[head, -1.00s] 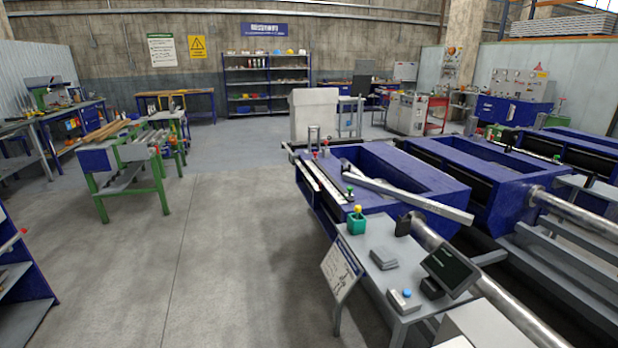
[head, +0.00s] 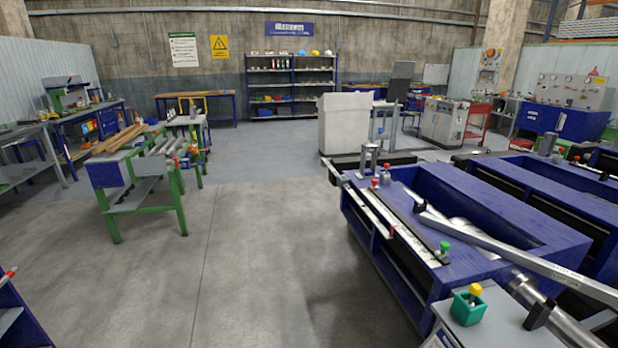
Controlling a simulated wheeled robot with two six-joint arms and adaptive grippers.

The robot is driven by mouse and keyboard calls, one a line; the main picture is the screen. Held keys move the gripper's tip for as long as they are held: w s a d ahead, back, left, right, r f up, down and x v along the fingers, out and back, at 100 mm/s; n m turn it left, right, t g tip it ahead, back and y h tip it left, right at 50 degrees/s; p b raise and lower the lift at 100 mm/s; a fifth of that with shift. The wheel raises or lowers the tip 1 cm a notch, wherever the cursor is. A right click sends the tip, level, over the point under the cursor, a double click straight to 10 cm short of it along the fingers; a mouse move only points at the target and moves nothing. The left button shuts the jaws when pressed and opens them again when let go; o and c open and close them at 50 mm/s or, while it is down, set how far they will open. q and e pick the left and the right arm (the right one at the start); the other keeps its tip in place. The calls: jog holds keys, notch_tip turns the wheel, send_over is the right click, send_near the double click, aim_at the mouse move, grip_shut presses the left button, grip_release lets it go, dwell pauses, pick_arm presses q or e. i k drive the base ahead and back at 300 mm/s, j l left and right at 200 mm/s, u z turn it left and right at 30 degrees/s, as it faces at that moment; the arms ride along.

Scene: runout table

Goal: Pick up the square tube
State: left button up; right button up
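Neither of my grippers is in view. A green-framed runout table (head: 141,189) stands at left in the head view. Long brown bars (head: 118,139) lie along its left side and grey metal lengths (head: 172,145) lie on its right part. They are too small for me to tell which, if any, is the square tube. A long grey metal bar (head: 500,248) lies slantwise across the blue machine (head: 470,203) on the right. I cannot tell its cross-section.
Bare concrete floor (head: 250,260) is open between the runout table and the blue machine. A blue shelf edge (head: 20,318) is at lower left. A white cabinet (head: 344,124) stands behind the machine.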

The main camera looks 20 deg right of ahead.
aim_at(597, 291)
jog(key=i+j+z, duration=0.1)
jog(key=i+z, duration=0.25)
jog(key=z, duration=0.15)
jog(key=i+j+z, duration=0.2)
jog(key=i+z, duration=0.15)
jog(key=z, duration=0.15)
jog(key=i+j+z, duration=0.3)
jog(key=z, duration=0.15)
jog(key=i+j+z, duration=0.2)
jog(key=j+z, duration=0.3)
